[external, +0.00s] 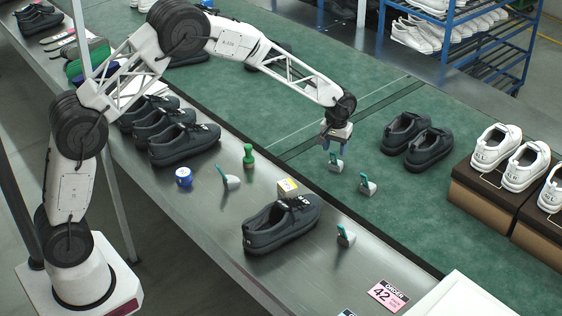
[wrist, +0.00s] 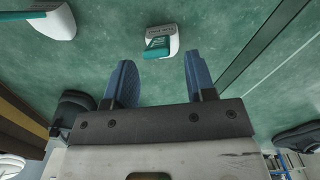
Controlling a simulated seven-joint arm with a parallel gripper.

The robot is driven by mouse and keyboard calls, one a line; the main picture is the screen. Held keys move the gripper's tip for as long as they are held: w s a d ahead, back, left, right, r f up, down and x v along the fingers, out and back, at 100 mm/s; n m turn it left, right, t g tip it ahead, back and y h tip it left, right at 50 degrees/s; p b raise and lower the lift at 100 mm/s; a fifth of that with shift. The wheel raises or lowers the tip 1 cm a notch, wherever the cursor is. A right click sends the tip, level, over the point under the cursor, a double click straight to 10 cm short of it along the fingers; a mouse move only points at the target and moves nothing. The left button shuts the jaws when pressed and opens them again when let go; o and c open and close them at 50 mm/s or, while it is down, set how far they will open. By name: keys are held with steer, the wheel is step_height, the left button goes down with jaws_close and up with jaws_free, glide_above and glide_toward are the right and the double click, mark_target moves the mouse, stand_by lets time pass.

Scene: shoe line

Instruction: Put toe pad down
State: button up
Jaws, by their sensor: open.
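My gripper (external: 335,149) is open and empty above the green belt, its blue fingers pointing down. A small toe pad, white with a teal upright part (external: 335,166), sits on the belt just below it. In the wrist view this pad (wrist: 161,43) lies just beyond the gap between the two fingertips (wrist: 160,62), apart from both. A second toe pad (external: 367,187) sits on the belt to its right, also at the wrist view's top left (wrist: 52,20). Similar pads are on the metal bench, one left (external: 230,181) and one beside the shoe (external: 346,237).
A dark shoe (external: 282,224) stands on the metal bench (external: 205,222). A green stamp-like piece (external: 248,157), a blue tin (external: 184,178) and a small box (external: 288,188) are near it. Dark shoes (external: 414,142) stand on the belt to the right, white shoes on boxes (external: 490,205) beyond.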

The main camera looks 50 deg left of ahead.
step_height(320, 180, up, 8)
steer(key=shift+f, duration=0.25)
stand_by(0.5)
steer(key=s+a+r+m, duration=0.1)
steer(key=s+a+r, duration=0.2)
steer(key=s+r, duration=0.5)
steer(key=s+a+r+t, duration=0.1)
steer(key=s+a+r, duration=0.4)
steer(key=s, duration=0.6)
steer(key=s+a+r+m, duration=0.1)
steer(key=s+a+r, duration=0.1)
steer(key=s+r, duration=0.65)
steer(key=s+a+m, duration=0.1)
steer(key=s+a, duration=0.2)
steer(key=s, duration=1.3)
steer(key=s+a+f+m+t, duration=0.1)
steer(key=s+a, duration=0.1)
steer(key=s, duration=1.5)
steer(key=shift+a+f+m+t, duration=0.15)
steer(key=shift+a+m+t, duration=0.15)
steer(key=shift+a, duration=0.1)
